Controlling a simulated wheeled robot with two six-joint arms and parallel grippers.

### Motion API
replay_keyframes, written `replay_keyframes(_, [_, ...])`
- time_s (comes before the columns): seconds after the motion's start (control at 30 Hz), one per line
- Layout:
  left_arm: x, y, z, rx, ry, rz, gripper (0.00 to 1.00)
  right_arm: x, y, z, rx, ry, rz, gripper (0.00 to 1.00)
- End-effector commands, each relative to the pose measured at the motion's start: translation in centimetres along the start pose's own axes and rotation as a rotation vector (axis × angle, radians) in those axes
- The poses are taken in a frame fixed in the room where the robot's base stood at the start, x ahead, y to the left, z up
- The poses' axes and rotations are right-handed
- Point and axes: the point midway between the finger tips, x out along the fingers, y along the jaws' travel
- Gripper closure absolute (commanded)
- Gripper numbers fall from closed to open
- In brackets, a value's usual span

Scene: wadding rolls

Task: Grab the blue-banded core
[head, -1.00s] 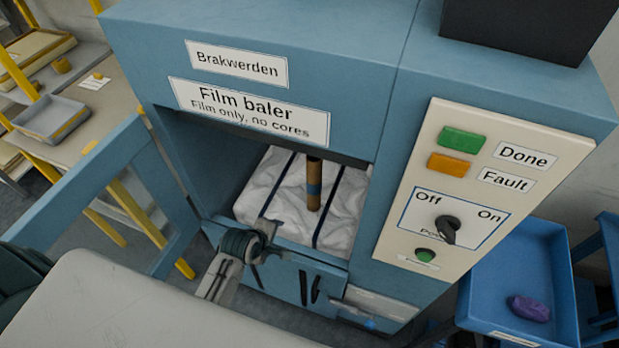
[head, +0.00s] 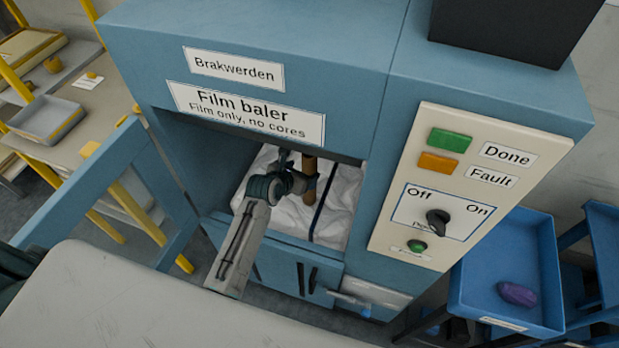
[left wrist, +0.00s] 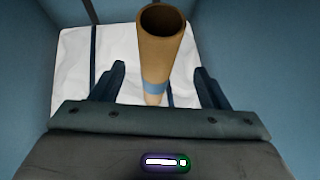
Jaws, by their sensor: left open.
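The blue-banded core (left wrist: 160,50) is a brown cardboard tube standing upright out of the white film in the baler. Its blue band shows low on it in the left wrist view. In the head view the core (head: 309,166) is partly hidden by my left gripper (head: 307,180). The gripper reaches in through the baler's opening. In the left wrist view the fingers of my left gripper (left wrist: 162,85) are open, one on each side of the core, with gaps showing. My right gripper is not in view.
White film (head: 335,205) with dark straps fills the blue film baler (head: 300,50). Its side door (head: 90,185) stands open at left. A control panel (head: 460,190) is on the right. A blue tray (head: 500,260) with a purple lump (head: 516,294) stands at lower right.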

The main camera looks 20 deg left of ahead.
Motion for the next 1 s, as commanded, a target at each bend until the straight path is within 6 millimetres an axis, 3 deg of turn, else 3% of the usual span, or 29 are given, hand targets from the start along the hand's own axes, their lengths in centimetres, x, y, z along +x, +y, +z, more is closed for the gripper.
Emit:
replay_keyframes(0.27, [1.9, 0.1, 0.1, 0.002, 0.001, 0.000, 0.31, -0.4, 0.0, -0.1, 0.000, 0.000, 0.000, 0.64])
replay_keyframes(0.6, [5.9, 0.3, -0.1, 0.002, 0.001, 0.001, 0.31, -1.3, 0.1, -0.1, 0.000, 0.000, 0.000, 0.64])
replay_keyframes(0.93, [6.5, 0.3, -0.2, 0.003, 0.001, 0.001, 0.31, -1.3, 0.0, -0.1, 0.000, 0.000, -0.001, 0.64])
replay_keyframes(1.0, [6.5, 0.3, -0.2, 0.003, 0.001, 0.001, 0.41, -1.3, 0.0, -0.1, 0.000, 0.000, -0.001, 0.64])
